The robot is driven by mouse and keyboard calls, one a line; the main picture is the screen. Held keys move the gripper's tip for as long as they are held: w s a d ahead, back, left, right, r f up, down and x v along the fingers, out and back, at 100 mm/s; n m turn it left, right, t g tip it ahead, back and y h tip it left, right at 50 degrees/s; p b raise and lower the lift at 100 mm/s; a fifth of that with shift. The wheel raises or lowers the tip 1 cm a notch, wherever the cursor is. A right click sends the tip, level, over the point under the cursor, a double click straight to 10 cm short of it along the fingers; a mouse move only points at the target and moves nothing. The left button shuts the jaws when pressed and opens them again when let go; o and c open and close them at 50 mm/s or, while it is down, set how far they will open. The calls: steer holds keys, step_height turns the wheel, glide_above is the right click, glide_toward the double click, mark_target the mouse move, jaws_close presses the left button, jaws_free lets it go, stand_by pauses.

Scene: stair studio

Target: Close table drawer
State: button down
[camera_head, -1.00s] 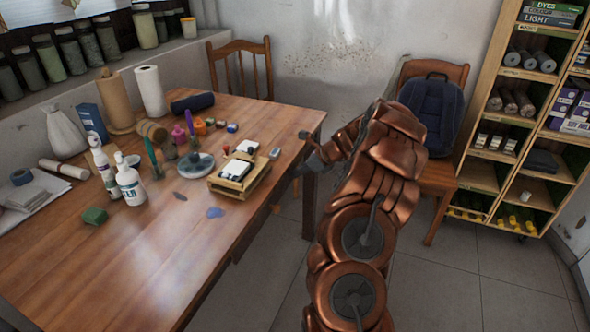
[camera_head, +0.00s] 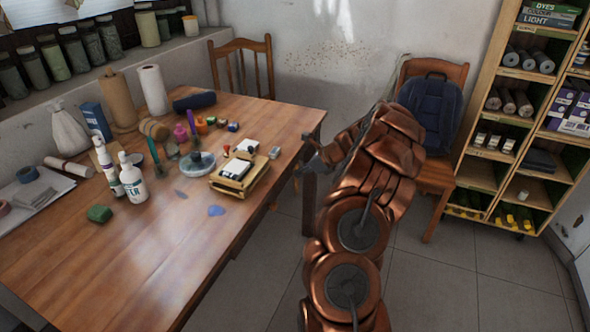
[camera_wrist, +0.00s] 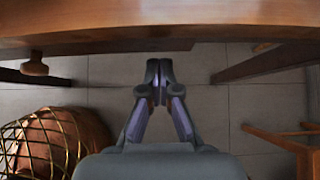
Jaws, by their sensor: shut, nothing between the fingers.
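The wooden table (camera_head: 185,255) fills the left of the head view. Its front edge also shows across the top of the wrist view (camera_wrist: 160,14). A round wooden knob (camera_wrist: 35,66) sits under that edge at the left of the wrist view, apart from my gripper. The drawer itself is mostly hidden beneath the tabletop, and I cannot tell how far it stands out. My gripper (camera_wrist: 158,76) is shut and empty, with its fingertips just below the table edge in the wrist view. In the head view it is near the table's right corner, partly hidden by my arm.
Bottles, a wooden box (camera_head: 240,177) and several craft items stand on the table. A chair with a blue backpack (camera_head: 432,112) and a shelf unit (camera_head: 515,120) are at right. Tiled floor (camera_head: 440,285) is clear in front.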

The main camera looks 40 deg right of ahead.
steer(key=s+f+v, duration=0.1)
steer(key=v, duration=1)
steer(key=shift+d, duration=0.35)
steer(key=shift+r, duration=0.1)
